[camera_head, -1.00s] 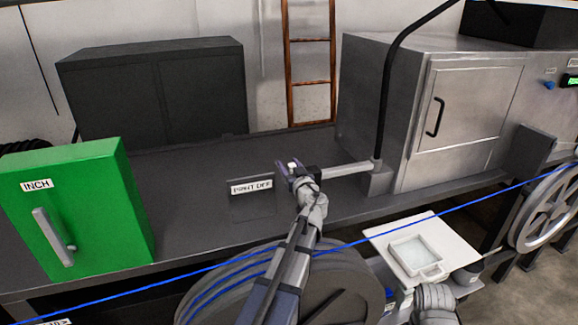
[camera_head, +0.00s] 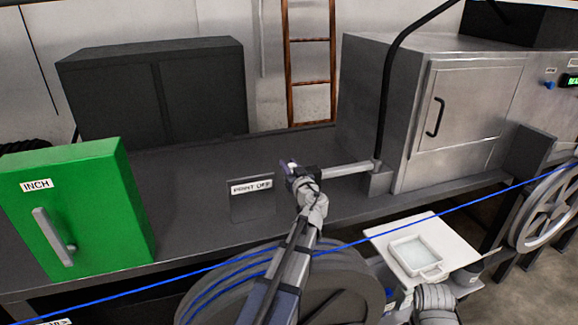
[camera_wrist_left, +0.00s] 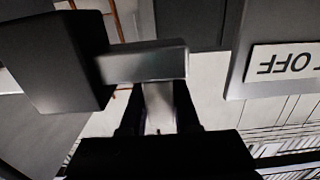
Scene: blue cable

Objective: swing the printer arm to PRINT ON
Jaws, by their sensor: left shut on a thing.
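The printer arm (camera_head: 345,169) is a silver bar. It runs left from a grey pivot block (camera_head: 376,181) at the foot of a black pipe, beside the steel cabinet. My left gripper (camera_head: 294,172) is at the bar's free left end and is shut on it. In the left wrist view, the bar (camera_wrist_left: 145,65) crosses just beyond the fingers (camera_wrist_left: 158,108), with a dark block (camera_wrist_left: 58,60) at its left end. A PRINT OFF sign (camera_head: 251,186) stands left of the gripper. It shows upside down in the left wrist view (camera_wrist_left: 285,62). A PRINT ON sign is not visible.
A green INCH box (camera_head: 95,215) stands on the bench at left. A steel cabinet (camera_head: 465,105) stands at right. The bench top (camera_head: 175,185) between box and sign is clear.

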